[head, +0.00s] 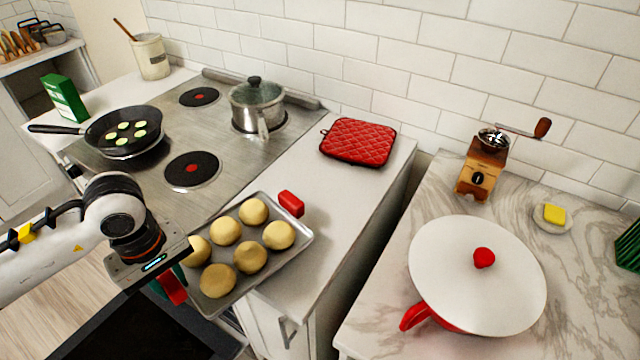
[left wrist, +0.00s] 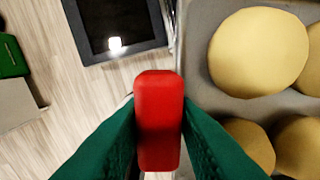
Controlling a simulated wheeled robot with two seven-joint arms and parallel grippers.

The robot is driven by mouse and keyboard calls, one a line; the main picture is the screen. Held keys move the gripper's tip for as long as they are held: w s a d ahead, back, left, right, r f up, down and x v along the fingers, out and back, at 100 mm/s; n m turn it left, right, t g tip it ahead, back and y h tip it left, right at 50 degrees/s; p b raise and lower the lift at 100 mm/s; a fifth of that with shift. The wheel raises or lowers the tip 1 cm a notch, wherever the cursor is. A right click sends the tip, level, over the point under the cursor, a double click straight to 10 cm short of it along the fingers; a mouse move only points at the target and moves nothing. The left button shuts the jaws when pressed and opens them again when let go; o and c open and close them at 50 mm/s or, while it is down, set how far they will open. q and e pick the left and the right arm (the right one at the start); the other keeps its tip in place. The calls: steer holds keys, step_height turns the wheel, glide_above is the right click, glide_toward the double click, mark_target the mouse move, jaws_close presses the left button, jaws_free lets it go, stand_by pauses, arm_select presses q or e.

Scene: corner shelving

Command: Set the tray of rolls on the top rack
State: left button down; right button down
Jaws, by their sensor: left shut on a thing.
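The grey metal tray (head: 300,236) holds several round golden rolls (head: 225,231) and has red grips at both ends. It is in front of the stove and beside the counter, roughly level. My left gripper (head: 165,287) is shut on the tray's near-left red handle (left wrist: 158,105), with its green fingers on both sides of it in the left wrist view. The far red handle (head: 291,204) is free. Part of the tray (left wrist: 196,60) and some rolls (left wrist: 259,52) show in the left wrist view. No rack can be made out. My right gripper is out of view.
A dark framed panel (head: 140,335) lies low, below the tray. The stove (head: 232,165) carries a frying pan (head: 122,132) and a lidded pot (head: 257,105). A red quilted pad (head: 358,141) lies on the counter. A white-lidded red pan (head: 477,274) stands on the marble counter at right.

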mark_target(238, 221)
arm_select(q)
steer(key=n, duration=0.2)
steer(key=a, duration=0.1)
steer(key=shift+w+a+f+n, duration=0.1)
steer(key=shift+w+f+n, duration=0.2)
steer(key=shift+n, duration=0.1)
steer(key=shift+w, duration=0.15)
steer(key=w+d+p, duration=0.2)
steer(key=w+d, duration=0.1)
steer(key=w, duration=0.1)
steer(key=w+d+p, duration=0.2)
steer(key=w+d, duration=0.2)
steer(key=w, duration=0.1)
steer(key=w+d+p, duration=0.2)
steer(key=w+d, duration=0.1)
steer(key=w, duration=0.2)
steer(key=shift+d+r, duration=0.1)
steer(key=shift+d, duration=0.2)
steer(key=shift+f+p, duration=0.3)
steer(key=shift+p, duration=0.05)
step_height(238, 221, down, 2)
steer(key=shift+w+f+p, duration=0.1)
steer(key=shift+f+p, duration=0.1)
steer(key=shift+p, duration=0.3)
steer(key=shift+f, duration=0.35)
steer(key=c, duration=1.2)
jaws_free()
steer(key=shift+o, duration=0.3)
